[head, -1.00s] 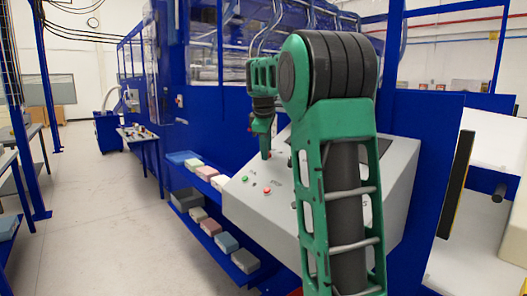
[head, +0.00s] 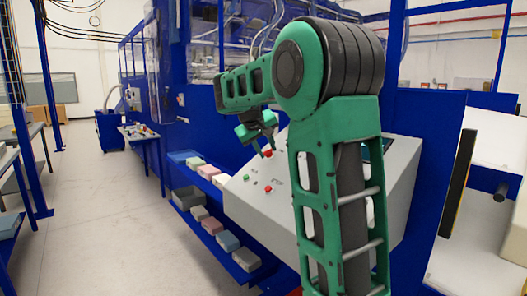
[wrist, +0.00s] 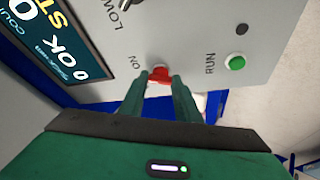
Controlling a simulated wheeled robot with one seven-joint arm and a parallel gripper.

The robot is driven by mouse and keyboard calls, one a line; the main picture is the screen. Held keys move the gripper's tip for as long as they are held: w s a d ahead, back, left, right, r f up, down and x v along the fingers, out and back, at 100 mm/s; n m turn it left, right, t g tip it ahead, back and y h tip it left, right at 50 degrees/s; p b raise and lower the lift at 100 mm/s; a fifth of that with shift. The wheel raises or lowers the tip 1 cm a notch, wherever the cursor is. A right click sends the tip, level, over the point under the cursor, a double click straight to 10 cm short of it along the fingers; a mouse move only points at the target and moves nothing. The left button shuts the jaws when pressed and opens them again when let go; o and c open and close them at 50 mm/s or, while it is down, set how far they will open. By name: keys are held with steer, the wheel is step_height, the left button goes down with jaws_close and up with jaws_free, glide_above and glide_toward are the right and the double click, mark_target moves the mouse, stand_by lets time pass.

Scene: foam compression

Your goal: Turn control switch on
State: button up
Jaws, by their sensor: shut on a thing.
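A red control switch (wrist: 160,73) sits on the grey sloped panel (wrist: 205,25), near the printed word ON in the wrist view. In the head view its red tip (head: 268,153) shows just below my gripper (head: 264,146). In the wrist view my gripper (wrist: 160,82) has its two green fingers on either side of the switch, shut on it. The fingers hide part of the switch, so its exact turn angle is unclear.
A green button (wrist: 236,63) by the word RUN is beside the switch. A lit display (wrist: 45,45) is on the left. Another red button (head: 267,189) lies lower on the panel. Foam blocks (head: 228,241) sit on blue shelves.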

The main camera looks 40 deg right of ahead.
steer(key=shift+w+a+f+m+g+h, duration=0.1)
steer(key=shift+m+g+h, duration=0.05)
steer(key=shift+m, duration=0.5)
steer(key=shift+s+a+f+m+g+h, duration=0.1)
steer(key=shift+m, duration=0.5)
steer(key=shift+w+a+m+g+h, duration=0.1)
steer(key=shift+m+g+h, duration=0.05)
steer(key=shift+m, duration=0.5)
steer(key=o, duration=1)
steer(key=shift+o, duration=0.2)
steer(key=shift+r, duration=0.2)
steer(key=v, duration=1)
steer(key=shift+a, duration=0.3)
